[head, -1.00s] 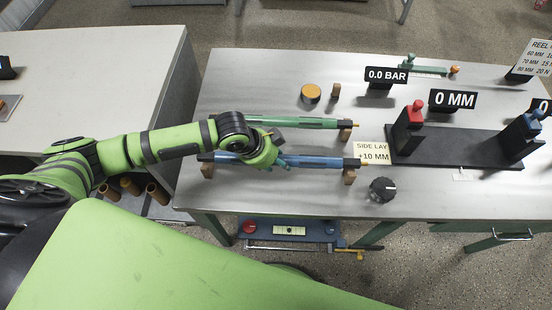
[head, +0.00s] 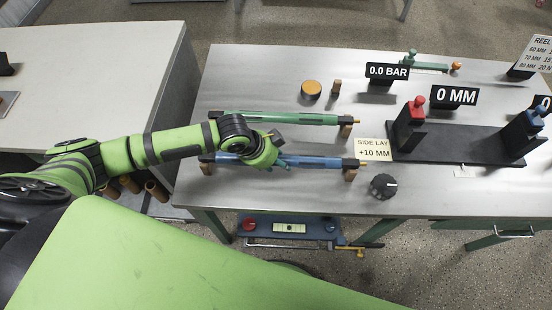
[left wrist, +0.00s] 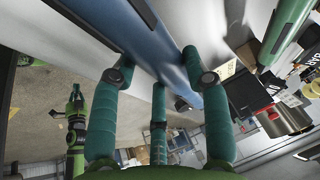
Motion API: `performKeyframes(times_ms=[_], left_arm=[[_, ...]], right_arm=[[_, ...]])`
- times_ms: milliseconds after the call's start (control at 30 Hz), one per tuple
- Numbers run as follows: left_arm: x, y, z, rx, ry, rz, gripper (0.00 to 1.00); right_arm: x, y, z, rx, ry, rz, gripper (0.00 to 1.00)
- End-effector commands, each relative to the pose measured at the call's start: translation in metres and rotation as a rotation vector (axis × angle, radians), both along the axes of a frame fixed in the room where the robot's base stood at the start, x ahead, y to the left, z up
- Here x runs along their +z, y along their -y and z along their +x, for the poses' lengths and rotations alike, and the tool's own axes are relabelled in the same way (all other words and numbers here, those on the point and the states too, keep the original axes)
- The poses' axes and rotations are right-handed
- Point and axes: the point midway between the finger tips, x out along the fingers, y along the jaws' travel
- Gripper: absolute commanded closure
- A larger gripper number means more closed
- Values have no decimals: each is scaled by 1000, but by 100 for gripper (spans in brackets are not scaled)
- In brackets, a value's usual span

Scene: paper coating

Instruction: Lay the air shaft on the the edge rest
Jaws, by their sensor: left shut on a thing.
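A blue shaft (head: 315,162) with a yellow tip lies along the table's front edge, over short brown posts; a near post (head: 350,175) is under its right end. I cannot tell whether the shaft touches the posts. My left gripper (head: 277,150) is shut on the blue shaft near its middle. In the left wrist view the blue shaft (left wrist: 175,50) runs between the green fingers (left wrist: 157,70). A green shaft (head: 300,119) lies parallel behind it on similar posts (head: 346,130). My right gripper is not in view.
A "SIDE LAY +10 MM" card (head: 374,149) and a black knob (head: 383,186) are right of the shaft's end. A black base (head: 450,145) with red and blue handles stands further right. An orange-topped disc (head: 311,89) lies behind. The table's left back is clear.

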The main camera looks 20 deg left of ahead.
Motion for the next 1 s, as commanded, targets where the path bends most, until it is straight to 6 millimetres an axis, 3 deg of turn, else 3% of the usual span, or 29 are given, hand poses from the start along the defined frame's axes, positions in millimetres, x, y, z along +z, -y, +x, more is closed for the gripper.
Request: performKeyframes(times_ms=[300,333,367,400,767,1000], left_arm=[[-6,1,1,0,5,-4,100],[-5,1,1,-1,6,-3,41],[-5,1,1,0,5,-4,29],[-5,1,1,0,5,-3,26],[-6,-1,-1,0,-3,2,26],[27,-13,-11,0,3,2,26]], right_arm=[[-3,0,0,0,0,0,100],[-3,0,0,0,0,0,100],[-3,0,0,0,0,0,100],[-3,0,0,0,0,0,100],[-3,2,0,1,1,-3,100],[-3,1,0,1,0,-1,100]])
